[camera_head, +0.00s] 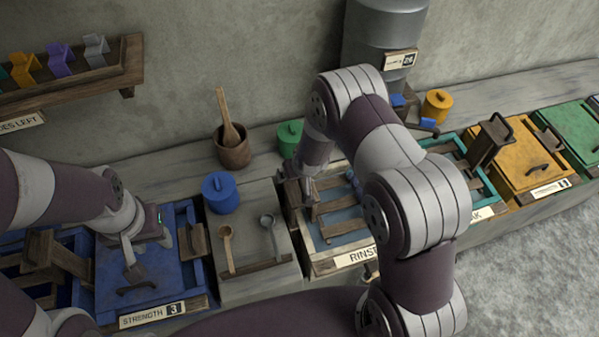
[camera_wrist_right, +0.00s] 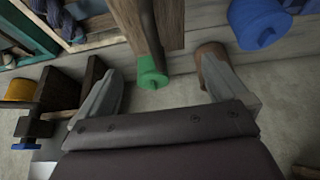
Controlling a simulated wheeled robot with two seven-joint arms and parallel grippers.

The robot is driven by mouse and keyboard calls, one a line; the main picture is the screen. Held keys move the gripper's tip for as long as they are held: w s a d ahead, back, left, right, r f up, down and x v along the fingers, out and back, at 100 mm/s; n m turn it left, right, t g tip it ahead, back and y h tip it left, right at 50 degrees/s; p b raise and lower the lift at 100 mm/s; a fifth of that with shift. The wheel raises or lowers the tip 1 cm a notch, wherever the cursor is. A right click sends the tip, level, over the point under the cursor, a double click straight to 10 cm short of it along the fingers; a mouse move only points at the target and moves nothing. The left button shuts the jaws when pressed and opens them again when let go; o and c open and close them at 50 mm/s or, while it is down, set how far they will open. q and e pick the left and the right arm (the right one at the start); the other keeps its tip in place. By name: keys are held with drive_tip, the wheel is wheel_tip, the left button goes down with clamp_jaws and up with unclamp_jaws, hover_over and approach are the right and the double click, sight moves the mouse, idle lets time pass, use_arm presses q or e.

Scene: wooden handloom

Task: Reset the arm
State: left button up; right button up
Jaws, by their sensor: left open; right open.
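My left gripper (camera_head: 133,248) comes in from the left and is open, pointing down over the blue-lidded vat (camera_head: 160,287) labelled "STRENGTH 3". I see nothing held in it. My right arm arches across the middle of the head view. My right gripper (camera_head: 299,190) is at the left side of the rinse vat (camera_head: 325,264), partly hidden by its own wrist. In the right wrist view its fingers (camera_wrist_right: 157,85) are spread apart. A wooden part with a dark rod and a green jar (camera_wrist_right: 152,74) show between and beyond them; contact cannot be told.
A blue jar (camera_head: 220,193) and a wooden cup with sticks (camera_head: 233,151) stand left of my right gripper. Two ladles (camera_head: 226,240) lie on the grey stand. Yellow (camera_head: 521,160) and green vats are at right. A shelf (camera_head: 70,83) juts from the wall at left.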

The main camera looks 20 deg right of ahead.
wheel_tip(320, 180, up, 3)
drive_tip(key=shift+f+p, duration=0.1)
drive_tip(key=shift+p, duration=0.55)
use_arm(q)
wheel_tip(320, 180, up, 2)
drive_tip(key=shift+r, duration=0.1)
use_arm(e)
drive_tip(key=shift+f, duration=0.15)
